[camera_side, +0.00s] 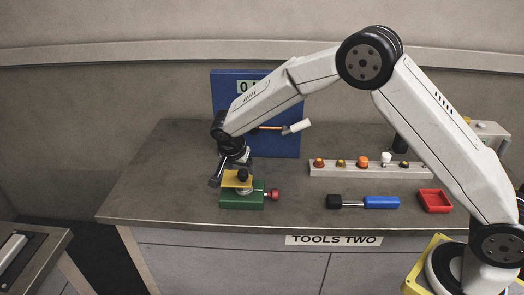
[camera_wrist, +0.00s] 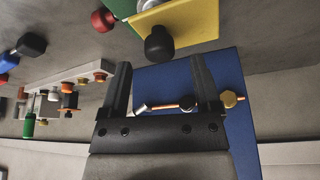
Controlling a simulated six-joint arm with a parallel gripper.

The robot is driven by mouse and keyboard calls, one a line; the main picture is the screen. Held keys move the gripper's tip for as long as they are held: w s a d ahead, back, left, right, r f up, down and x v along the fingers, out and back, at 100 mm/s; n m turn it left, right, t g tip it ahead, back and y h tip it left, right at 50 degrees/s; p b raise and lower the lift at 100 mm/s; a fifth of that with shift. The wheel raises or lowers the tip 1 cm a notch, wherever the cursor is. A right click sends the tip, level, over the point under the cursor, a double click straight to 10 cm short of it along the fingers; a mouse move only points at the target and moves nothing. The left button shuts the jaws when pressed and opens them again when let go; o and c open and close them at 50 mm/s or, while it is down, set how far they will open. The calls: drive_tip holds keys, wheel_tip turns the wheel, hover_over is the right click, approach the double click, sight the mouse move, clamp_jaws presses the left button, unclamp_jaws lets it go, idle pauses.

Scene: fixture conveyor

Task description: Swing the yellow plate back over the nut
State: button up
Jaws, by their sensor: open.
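The yellow plate (camera_side: 230,181) sits on top of the green block (camera_side: 240,201) and carries an upright black knob (camera_side: 242,175). In the wrist view the yellow plate (camera_wrist: 196,20) is at the top, with the black knob (camera_wrist: 159,44) at its near corner. A silver round part (camera_wrist: 145,4) shows beside the plate at the picture's top edge; I cannot tell whether it is the nut. My gripper (camera_wrist: 160,72) is open and empty. Its fingertips are just short of the knob, which lies between their lines. In the side view my gripper (camera_side: 228,170) is close by the knob.
A red knob (camera_side: 274,194) sticks out of the green block's right side. Behind stands a blue panel (camera_side: 275,145) with an orange-and-white lever (camera_side: 298,127). To the right are a pale rack (camera_side: 345,170) of small parts, a blue-handled tool (camera_side: 380,202) and a red tray (camera_side: 434,208).

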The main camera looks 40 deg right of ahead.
drive_tip(key=shift+v, duration=2.45)
drive_tip(key=s+d+n+y, duration=0.1)
drive_tip(key=s+n, duration=0.3)
drive_tip(key=s, duration=0.4)
drive_tip(key=s+d+n+y, duration=0.1)
drive_tip(key=s+d+n, duration=0.3)
drive_tip(key=s, duration=0.5)
drive_tip(key=s+d+n+y, duration=0.2)
drive_tip(key=s+d+n, duration=0.1)
drive_tip(key=s, duration=0.5)
drive_tip(key=shift+s+f+n, duration=0.15)
drive_tip(key=shift+s+n, duration=0.2)
drive_tip(key=shift+n, duration=0.25)
drive_tip(key=shift+d, duration=0.1)
